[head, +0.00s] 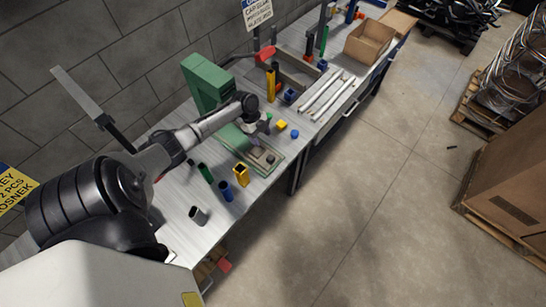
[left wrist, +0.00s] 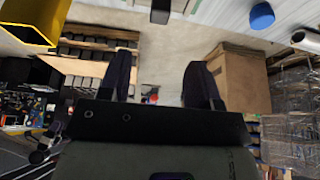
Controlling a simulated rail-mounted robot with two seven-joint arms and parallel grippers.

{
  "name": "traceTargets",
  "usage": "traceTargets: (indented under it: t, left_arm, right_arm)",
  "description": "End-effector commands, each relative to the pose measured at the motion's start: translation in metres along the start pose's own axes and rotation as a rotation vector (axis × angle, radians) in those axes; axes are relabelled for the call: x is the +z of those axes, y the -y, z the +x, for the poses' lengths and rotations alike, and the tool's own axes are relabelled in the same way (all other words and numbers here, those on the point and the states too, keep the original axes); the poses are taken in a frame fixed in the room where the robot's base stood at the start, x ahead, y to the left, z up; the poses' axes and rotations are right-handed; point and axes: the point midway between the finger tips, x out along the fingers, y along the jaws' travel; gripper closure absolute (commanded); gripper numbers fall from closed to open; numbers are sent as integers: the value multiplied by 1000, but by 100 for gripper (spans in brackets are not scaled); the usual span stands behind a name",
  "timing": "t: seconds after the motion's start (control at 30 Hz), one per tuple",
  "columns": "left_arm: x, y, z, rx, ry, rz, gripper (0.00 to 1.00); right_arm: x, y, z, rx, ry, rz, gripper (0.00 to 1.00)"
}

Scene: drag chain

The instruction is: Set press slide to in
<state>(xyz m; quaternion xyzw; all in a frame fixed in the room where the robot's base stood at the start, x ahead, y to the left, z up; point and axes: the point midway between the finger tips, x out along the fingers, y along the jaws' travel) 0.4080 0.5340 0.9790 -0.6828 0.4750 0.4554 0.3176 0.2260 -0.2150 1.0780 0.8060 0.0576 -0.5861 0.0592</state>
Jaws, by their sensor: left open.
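The green press (head: 205,82) stands on the metal workbench against the wall. Its green base (head: 238,140) reaches toward the front edge of the bench, with a greyish slide plate (head: 262,157) at the front. My left gripper (head: 264,128) is above the base, close to the slide, partly merged with the press in the head view. In the left wrist view its two dark fingers (left wrist: 159,80) are spread with nothing between them. A small dark block (left wrist: 160,12) shows beyond them at the bench edge; I cannot tell whether it belongs to the slide. My right gripper is not in view.
A yellow open container (head: 241,175), a blue tube (head: 225,190) and a grey tube (head: 198,216) stand left of the slide. A yellow block (head: 281,126) and a blue cap (head: 295,134) lie right of it. White rods (head: 325,95) lie farther along.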

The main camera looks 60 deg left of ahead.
Motion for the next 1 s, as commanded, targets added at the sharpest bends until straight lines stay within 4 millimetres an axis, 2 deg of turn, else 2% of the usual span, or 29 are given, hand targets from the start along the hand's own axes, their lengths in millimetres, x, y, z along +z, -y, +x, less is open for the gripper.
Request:
traceTargets:
  t: [0.03, 0.2, 0.5, 0.7, 1.0]
  left_arm:
    - [2, 0, 13, 1, -2, 1, 43]
    - [2, -1, 46, 2, -1, 1, 43]
    - [2, -1, 97, 1, 0, 0, 43]
    - [1, 0, 118, 1, 1, 0, 43]
    - [0, -1, 129, 1, 2, 0, 43]
  right_arm:
    - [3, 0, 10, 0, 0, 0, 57]
    - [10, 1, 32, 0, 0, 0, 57]
    - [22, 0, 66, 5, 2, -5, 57]
    - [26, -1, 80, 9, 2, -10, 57]
    - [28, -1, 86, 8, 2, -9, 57]
